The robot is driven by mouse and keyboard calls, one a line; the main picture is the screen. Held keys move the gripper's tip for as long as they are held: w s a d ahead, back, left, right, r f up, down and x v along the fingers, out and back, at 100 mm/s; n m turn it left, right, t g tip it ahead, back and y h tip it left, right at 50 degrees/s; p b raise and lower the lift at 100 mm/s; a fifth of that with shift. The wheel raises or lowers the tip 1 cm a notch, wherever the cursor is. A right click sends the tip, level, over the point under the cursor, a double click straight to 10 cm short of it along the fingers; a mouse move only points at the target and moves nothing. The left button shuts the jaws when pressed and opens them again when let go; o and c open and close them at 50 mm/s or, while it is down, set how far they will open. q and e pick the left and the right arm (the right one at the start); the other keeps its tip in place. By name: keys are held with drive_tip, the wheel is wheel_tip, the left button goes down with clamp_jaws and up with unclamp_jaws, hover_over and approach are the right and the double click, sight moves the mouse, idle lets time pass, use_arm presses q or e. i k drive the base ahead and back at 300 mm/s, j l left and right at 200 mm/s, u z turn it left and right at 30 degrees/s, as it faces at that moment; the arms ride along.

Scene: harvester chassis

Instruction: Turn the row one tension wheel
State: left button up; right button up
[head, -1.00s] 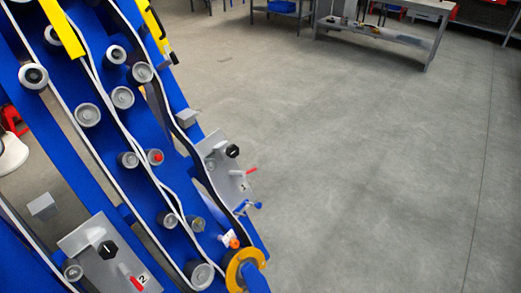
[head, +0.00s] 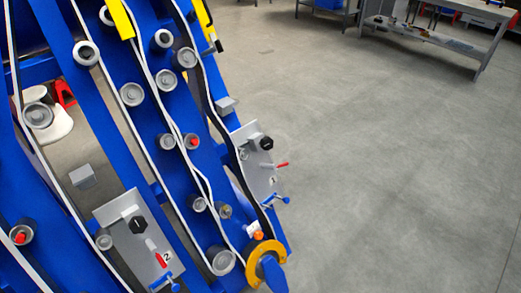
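The blue harvester chassis (head: 108,165) fills the left side of the head view, with white belts running over several grey rollers. A grey plate marked 1 (head: 255,160) sits on its right side. It carries a black knob (head: 266,143), a red lever (head: 283,164) and a small blue handle (head: 285,200). A second grey plate marked 2 (head: 112,211) sits lower left, with a black knob (head: 137,225), a red lever (head: 152,245) and a blue handle (head: 173,284). I cannot tell which part is the tension wheel. Neither gripper shows.
A yellow ring (head: 254,268) is at the chassis's lower end. Open concrete floor (head: 390,170) lies to the right. A grey workbench (head: 440,38) stands at the upper right. A white and red object (head: 55,118) is on the floor behind the chassis at the left.

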sight(266, 143)
drive_tip(key=i+l+u, duration=0.35)
drive_tip(key=l, duration=0.8)
drive_tip(key=i+l+u, duration=0.15)
drive_tip(key=l+u, duration=0.2)
drive_tip(key=l, duration=0.8)
drive_tip(key=l+u, duration=0.3)
drive_tip(key=l, duration=0.9)
drive_tip(key=i, duration=0.05)
